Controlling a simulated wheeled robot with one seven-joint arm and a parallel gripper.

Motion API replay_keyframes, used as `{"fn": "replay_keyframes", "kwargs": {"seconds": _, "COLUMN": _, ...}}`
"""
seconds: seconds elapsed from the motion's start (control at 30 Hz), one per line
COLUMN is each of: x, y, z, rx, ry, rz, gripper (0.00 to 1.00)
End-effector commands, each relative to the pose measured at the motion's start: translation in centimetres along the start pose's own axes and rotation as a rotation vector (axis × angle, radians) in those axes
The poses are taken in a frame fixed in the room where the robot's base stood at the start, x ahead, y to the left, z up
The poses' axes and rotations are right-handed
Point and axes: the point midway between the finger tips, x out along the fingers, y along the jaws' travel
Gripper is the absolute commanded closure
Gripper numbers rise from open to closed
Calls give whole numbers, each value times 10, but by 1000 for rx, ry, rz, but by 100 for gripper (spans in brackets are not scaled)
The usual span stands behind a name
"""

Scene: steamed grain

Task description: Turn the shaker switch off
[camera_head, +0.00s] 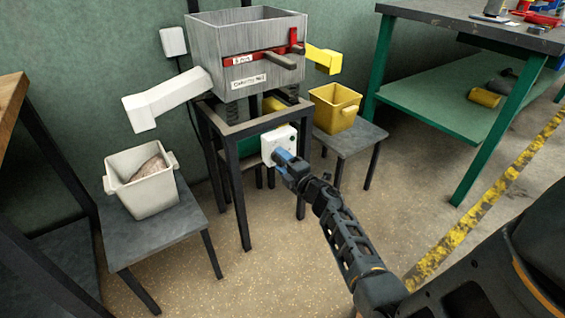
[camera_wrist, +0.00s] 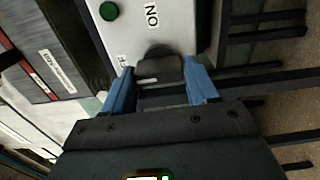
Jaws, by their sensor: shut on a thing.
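The shaker switch box (camera_head: 279,142) is white and sits on the front of the shaker's dark stand. In the wrist view the box (camera_wrist: 185,16) shows a green light (camera_wrist: 109,11), an "ON" label and part of another label by the left finger. A dark switch knob (camera_wrist: 158,66) stands between my blue fingers. My gripper (camera_head: 284,163), also in the wrist view (camera_wrist: 160,85), is shut on this knob. The fingers hide part of the knob and its labels, so I cannot tell its exact setting.
The grey shaker hopper (camera_head: 250,60) stands above the stand. A white bin (camera_head: 147,196) with grain stands on a left stool, and a yellow bin (camera_head: 333,112) on a right stool. A green-legged workbench (camera_head: 470,110) is at right. Floor in front is clear.

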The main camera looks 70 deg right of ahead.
Motion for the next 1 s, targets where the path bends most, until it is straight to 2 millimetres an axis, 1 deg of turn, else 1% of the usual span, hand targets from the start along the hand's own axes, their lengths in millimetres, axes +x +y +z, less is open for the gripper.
{"fn": "replay_keyframes", "kwargs": {"seconds": 0.07, "x": 0, "y": -1, "z": -1, "rx": -2, "ry": 3, "rz": -2, "gripper": 72}}
{"fn": "replay_keyframes", "kwargs": {"seconds": 0.1, "x": 0, "y": -1, "z": -1, "rx": -2, "ry": 3, "rz": -1, "gripper": 40}}
{"fn": "replay_keyframes", "kwargs": {"seconds": 0.3, "x": 0, "y": -1, "z": -1, "rx": -1, "ry": 2, "rz": -1, "gripper": 21}}
{"fn": "replay_keyframes", "kwargs": {"seconds": 0.53, "x": -1, "y": 0, "z": 0, "rx": 0, "ry": 1, "rz": -1, "gripper": 21}}
{"fn": "replay_keyframes", "kwargs": {"seconds": 0.63, "x": -7, "y": -1, "z": 0, "rx": 1, "ry": 1, "rz": -2, "gripper": 21}}
{"fn": "replay_keyframes", "kwargs": {"seconds": 0.73, "x": -20, "y": 0, "z": 0, "rx": -1, "ry": 1, "rz": -3, "gripper": 21}}
{"fn": "replay_keyframes", "kwargs": {"seconds": 1.0, "x": -62, "y": -1, "z": -1, "rx": -1, "ry": 2, "rz": -3, "gripper": 21}}
